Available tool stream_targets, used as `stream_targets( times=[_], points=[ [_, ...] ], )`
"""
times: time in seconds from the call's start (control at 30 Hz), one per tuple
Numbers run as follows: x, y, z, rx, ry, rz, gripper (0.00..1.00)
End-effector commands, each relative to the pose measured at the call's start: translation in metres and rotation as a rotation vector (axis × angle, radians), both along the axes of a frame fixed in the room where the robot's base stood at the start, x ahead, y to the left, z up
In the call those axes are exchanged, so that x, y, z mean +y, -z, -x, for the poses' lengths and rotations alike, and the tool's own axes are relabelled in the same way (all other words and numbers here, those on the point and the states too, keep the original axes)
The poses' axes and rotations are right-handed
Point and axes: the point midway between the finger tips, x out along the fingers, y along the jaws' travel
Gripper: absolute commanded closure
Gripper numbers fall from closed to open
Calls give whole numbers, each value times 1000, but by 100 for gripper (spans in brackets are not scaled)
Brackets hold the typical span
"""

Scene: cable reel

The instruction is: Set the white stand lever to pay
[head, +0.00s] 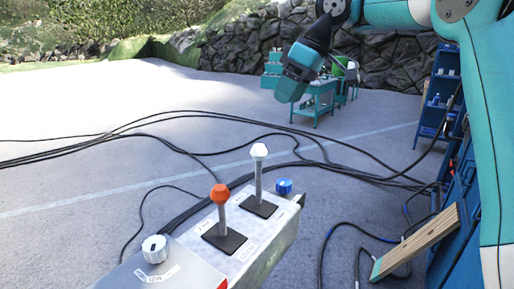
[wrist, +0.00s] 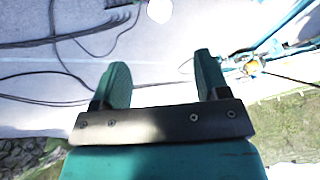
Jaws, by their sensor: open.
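The white stand lever (head: 259,152) stands close to upright on a grey control box, its rod rising from a dark square plate. Printed marks beside the levers are too small to read. My gripper (head: 288,92) hangs from the arm at upper middle in the head view, higher in the picture than the lever and apart from it. In the wrist view, my gripper (wrist: 162,80) has its two green fingers wide apart with nothing between them. A round white shape at the top of the wrist view may be the lever's knob; I cannot tell.
An orange-topped lever (head: 220,194) stands just left of the white one. A white dial (head: 155,249) and a blue knob (head: 284,186) are also on the box (head: 262,243). Black cables (head: 150,117) cross the ground. A wooden plank (head: 416,242) leans at right.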

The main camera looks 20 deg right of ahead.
Motion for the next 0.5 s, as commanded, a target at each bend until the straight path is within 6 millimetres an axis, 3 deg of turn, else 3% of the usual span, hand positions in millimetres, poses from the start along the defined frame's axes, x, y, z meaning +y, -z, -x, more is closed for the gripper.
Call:
stream_targets(
  times=[0.5],
  points=[
    [43,99,-13,3,-1,-1,31]
  ],
)
